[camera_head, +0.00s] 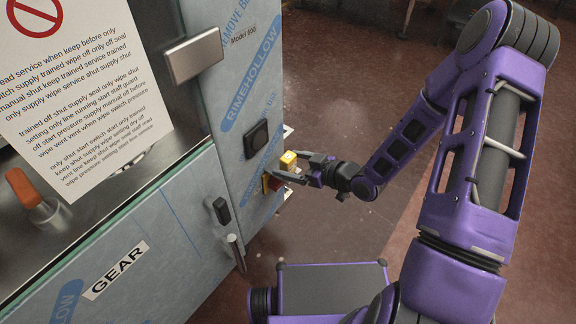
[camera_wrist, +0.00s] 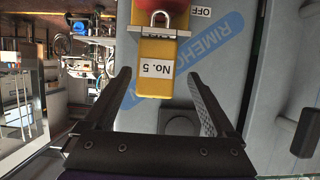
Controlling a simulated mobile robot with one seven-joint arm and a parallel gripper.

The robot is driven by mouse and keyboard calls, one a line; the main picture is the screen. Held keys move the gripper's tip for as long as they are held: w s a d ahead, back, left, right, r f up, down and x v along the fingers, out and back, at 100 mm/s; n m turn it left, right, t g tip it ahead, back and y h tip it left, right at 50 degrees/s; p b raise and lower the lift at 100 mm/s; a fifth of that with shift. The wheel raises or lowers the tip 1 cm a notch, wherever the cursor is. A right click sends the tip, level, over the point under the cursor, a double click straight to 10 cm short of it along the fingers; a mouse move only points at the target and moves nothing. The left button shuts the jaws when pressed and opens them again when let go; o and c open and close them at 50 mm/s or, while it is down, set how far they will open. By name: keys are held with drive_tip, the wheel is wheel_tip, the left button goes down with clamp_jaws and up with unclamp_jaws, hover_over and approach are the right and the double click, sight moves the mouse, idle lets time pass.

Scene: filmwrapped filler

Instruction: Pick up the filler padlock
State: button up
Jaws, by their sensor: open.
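The padlock has a yellow body with a white "No. 5" label and a silver shackle. It is at upper centre in the wrist view (camera_wrist: 155,82) and small beside the cabinet's side panel in the head view (camera_head: 288,159). Its shackle lies against a red part (camera_wrist: 168,4) cut off by the top edge; I cannot tell whether it passes through. My gripper (camera_head: 293,167) is open at the padlock. In the wrist view, its fingers (camera_wrist: 160,76) stand apart to either side of the padlock's lower body, with gaps and no visible contact.
The film-wrapped cabinet panel (camera_head: 228,110) carries a dark square fitting (camera_head: 256,139) and a metal block handle (camera_head: 194,55). Below are a lever handle (camera_head: 236,252) and a "GEAR" door (camera_head: 150,280).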

drive_tip(key=x, duration=0.4)
drive_tip(key=shift+w+a+f, duration=0.1)
drive_tip(key=shift+w+f, duration=0.05)
drive_tip(key=shift+w, duration=0.25)
clamp_jaws()
